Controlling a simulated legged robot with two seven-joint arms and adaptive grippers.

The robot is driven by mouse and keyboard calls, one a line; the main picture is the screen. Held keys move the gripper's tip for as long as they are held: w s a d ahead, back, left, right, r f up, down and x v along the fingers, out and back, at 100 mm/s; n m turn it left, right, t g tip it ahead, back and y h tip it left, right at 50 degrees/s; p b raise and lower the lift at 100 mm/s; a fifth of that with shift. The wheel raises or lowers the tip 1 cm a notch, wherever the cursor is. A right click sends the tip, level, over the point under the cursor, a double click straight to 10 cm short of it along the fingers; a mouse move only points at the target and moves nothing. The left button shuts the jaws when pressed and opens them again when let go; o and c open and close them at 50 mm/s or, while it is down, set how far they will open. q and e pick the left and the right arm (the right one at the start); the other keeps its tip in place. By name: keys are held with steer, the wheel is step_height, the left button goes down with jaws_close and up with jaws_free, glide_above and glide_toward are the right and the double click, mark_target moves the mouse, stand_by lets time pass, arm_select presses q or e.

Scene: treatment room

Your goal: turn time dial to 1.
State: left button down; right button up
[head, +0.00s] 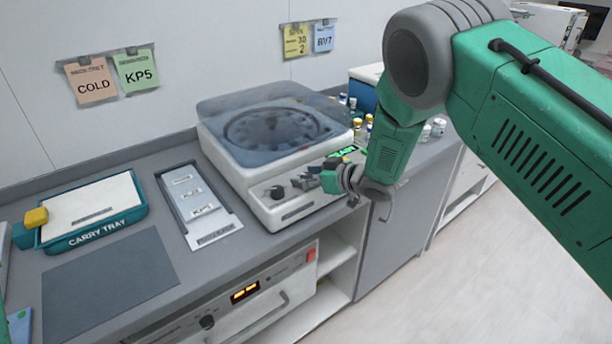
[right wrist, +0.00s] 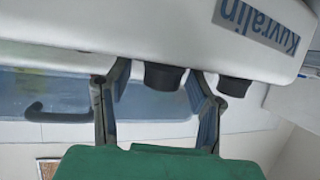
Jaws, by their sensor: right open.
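The white centrifuge (head: 285,150) stands on the counter with a translucent lid over its round rotor. Its front panel carries a dark left dial (head: 277,192), which also shows in the right wrist view (right wrist: 234,87), just outside one finger. A second black dial (right wrist: 163,77) sits between my right gripper's fingers in that view. My right gripper (head: 305,181) is open at the panel, one finger on each side of this dial; it also shows in the right wrist view (right wrist: 157,100). I cannot tell whether the fingers touch the dial. Dial markings are unreadable. My left gripper is out of view.
A carry tray (head: 108,228) and a grey rack (head: 215,229) with labelled slots stand left of the centrifuge. Notes (head: 297,41) hang on the wall. Small capped bottles (head: 357,125) stand close behind my right forearm. A dark mat (head: 100,285) lies bare in front.

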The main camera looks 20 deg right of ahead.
jaws_close()
steer(key=shift+n+y, duration=0.3)
steer(key=shift+y, duration=0.1)
steer(key=shift+n+g+y, duration=0.4)
steer(key=shift+n+g, duration=0.1)
steer(key=shift+n, duration=0.1)
steer(key=shift+n+g+y, duration=0.6)
steer(key=shift+n+g+y+b, duration=0.8)
steer(key=shift+n+g+b, duration=0.2)
steer(key=shift+n+g, duration=0.45)
steer(key=shift+g, duration=0.25)
steer(key=shift+r, duration=0.1)
jaws_free()
